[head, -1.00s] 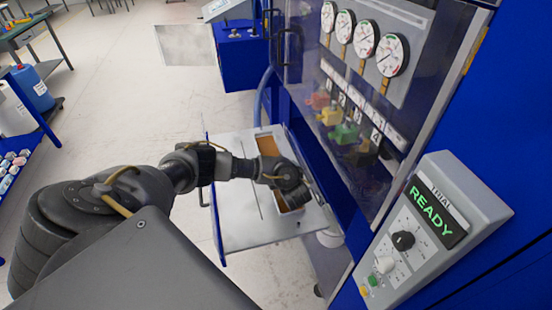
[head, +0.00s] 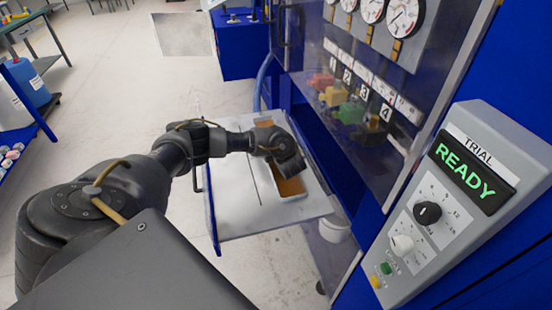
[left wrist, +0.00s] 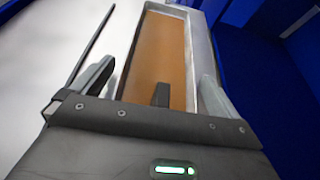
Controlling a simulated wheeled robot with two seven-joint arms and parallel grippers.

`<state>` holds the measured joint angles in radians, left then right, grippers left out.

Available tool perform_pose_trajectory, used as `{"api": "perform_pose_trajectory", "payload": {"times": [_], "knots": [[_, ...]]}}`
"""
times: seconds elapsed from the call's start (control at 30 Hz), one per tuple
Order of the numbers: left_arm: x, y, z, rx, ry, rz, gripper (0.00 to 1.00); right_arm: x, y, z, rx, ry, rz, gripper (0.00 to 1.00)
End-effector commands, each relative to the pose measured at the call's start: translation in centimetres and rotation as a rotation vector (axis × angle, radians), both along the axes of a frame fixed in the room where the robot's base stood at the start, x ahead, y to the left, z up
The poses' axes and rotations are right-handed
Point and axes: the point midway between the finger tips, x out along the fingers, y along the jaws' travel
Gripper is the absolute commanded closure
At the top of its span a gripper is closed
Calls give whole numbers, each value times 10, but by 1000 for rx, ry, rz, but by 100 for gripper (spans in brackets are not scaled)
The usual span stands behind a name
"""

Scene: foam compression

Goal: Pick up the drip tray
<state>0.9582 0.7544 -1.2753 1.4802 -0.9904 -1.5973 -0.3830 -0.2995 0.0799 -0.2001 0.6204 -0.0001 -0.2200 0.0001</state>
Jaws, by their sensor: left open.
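The drip tray is a long, narrow metal tray (head: 291,200) with an orange-brown inside. It lies on the right part of a pale metal shelf (head: 233,205). My left gripper (head: 287,160) is over the middle of the tray and hides part of it. In the left wrist view, the tray (left wrist: 207,70) runs away from the gripper (left wrist: 155,85). The jaws are apart, one finger to the left of the tray and the other by its right wall. I cannot tell if they touch it. My right gripper is not in view.
A blue machine with a clear window stands close on the right of the shelf. A grey control box reading READY (head: 470,180) juts out at the right. A white bucket (head: 335,229) is below the shelf. Open floor (head: 110,120) lies to the left.

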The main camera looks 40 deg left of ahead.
Motion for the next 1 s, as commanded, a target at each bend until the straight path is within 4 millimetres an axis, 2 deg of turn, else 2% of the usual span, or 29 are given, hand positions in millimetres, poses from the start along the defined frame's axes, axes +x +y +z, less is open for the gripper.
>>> {"api": "perform_pose_trajectory", "payload": {"times": [0.03, 0.33, 0.7, 0.73, 0.77, 1.0], "knots": [[1, 2, -3, 0, 0, 0, 0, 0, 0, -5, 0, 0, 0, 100], [2, 3, -1, 0, 1, 0, 0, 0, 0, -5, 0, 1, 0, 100], [2, 3, -1, -1, 1, 0, 48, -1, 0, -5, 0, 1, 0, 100], [2, 3, -1, -1, -1, 0, 48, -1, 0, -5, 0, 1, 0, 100], [2, 3, -1, -1, -1, 0, 53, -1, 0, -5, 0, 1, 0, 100], [2, 3, 1, -2, -1, -1, 53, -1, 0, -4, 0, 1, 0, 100]]}}
